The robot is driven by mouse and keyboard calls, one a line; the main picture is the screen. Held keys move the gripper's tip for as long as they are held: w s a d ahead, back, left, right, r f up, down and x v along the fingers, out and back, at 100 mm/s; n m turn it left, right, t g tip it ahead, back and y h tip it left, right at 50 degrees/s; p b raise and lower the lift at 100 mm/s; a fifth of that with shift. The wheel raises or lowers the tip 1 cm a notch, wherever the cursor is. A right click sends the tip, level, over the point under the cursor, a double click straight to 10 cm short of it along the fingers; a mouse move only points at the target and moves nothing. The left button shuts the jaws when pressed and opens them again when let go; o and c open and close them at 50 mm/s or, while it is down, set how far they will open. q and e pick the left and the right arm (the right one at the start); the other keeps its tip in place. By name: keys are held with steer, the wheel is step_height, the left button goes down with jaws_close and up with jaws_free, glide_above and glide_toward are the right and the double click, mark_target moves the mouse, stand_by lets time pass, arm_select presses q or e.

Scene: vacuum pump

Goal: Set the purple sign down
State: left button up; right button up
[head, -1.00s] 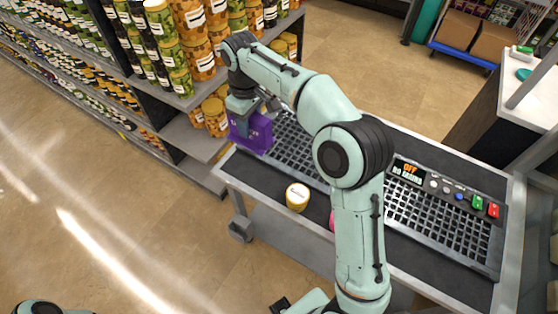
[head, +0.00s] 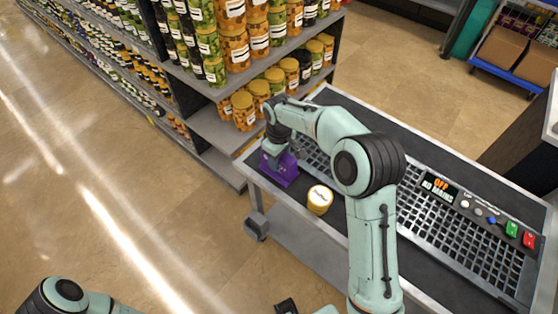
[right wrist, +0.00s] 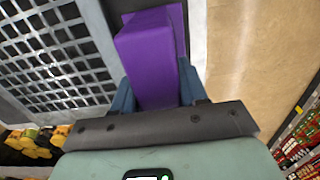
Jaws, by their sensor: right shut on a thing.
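The purple sign (head: 281,170) is at the left end of the metal work table (head: 262,183), over the dark strip beside the grid. My right gripper (head: 279,153) is shut on its upper part from above. In the right wrist view the purple sign (right wrist: 150,55) sits between the two blue fingers (right wrist: 158,88), with the grid on one side and the floor beyond the table edge on the other. The sign looks roughly upright. I cannot tell whether its base touches the table.
A yellow jar with a white lid (head: 320,199) stands on the front strip, right of the sign. The control panel (head: 440,186) reads "OFF". Shelves of jars (head: 245,108) stand close behind the table's left end. The grid (head: 425,222) is largely clear.

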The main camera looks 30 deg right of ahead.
steer(key=shift+f, duration=0.5)
steer(key=shift+f, duration=0.2)
arm_select(q)
steer(key=shift+s+f, duration=0.1)
arm_select(e)
steer(key=o, duration=1.1)
steer(key=shift+r, duration=0.1)
step_height(320, 180, up, 12)
steer(key=shift+r+p, duration=0.1)
steer(key=shift+p, duration=0.65)
arm_select(q)
steer(key=shift+w+r, duration=0.3)
steer(key=shift+r, duration=0.2)
steer(key=shift+w+r, duration=0.25)
steer(key=shift+r, duration=0.2)
